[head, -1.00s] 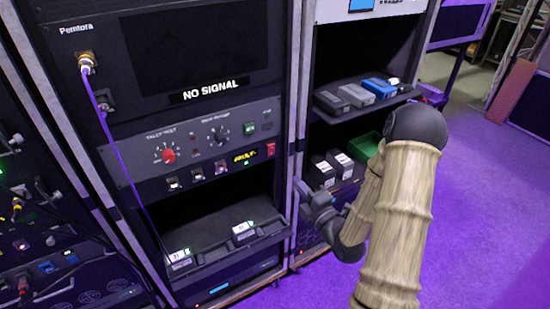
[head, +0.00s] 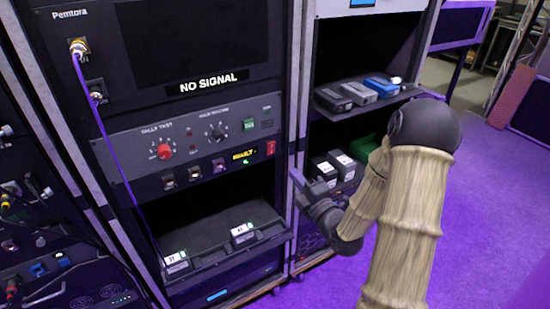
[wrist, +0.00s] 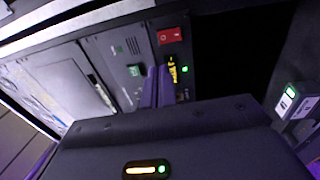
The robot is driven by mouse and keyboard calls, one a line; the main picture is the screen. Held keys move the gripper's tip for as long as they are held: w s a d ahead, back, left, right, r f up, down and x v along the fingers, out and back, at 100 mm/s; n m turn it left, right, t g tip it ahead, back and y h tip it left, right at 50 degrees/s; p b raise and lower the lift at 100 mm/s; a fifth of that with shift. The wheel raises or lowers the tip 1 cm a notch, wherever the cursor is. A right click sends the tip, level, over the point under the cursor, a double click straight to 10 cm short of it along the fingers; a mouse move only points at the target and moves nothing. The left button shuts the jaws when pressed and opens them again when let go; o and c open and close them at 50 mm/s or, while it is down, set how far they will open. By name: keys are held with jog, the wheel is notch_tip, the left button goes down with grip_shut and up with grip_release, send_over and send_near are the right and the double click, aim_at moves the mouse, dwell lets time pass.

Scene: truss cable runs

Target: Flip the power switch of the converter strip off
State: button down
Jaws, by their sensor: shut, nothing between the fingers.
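A red rocker switch (head: 271,148) sits at the right end of the black control strip (head: 130,150), beside a lit yellow display (head: 243,155). In the wrist view the red switch (wrist: 170,36) shows pale marks, and the yellow display (wrist: 172,70) lies just below it with a green light beside it. My gripper (head: 296,178) is shut and empty, to the lower right of the switch in the head view. In the wrist view my purple fingertips (wrist: 158,72) are together, below the switch and beside the display. I cannot tell whether they touch the panel.
A neighbouring rack shelf holds several boxes (head: 357,93). The purple floor (head: 480,190) at right is clear.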

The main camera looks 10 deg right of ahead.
jog(key=p+x, duration=0.3)
jog(key=x, duration=0.8)
jog(key=shift+w+a+r, duration=0.1)
jog(key=shift+w, duration=0.25)
jog(key=shift+w, duration=0.1)
jog(key=shift+a, duration=0.25)
jog(key=shift+d, duration=0.2)
jog(key=shift+s+d, duration=0.1)
jog(key=shift+s, duration=0.25)
jog(key=b, duration=0.3)
send_near(270, 145)
jog(key=s+d+r, duration=0.2)
jog(key=s+r, duration=0.1)
jog(key=s, duration=0.4)
jog(key=shift+w+a+f, duration=0.15)
jog(key=shift+w, duration=0.1)
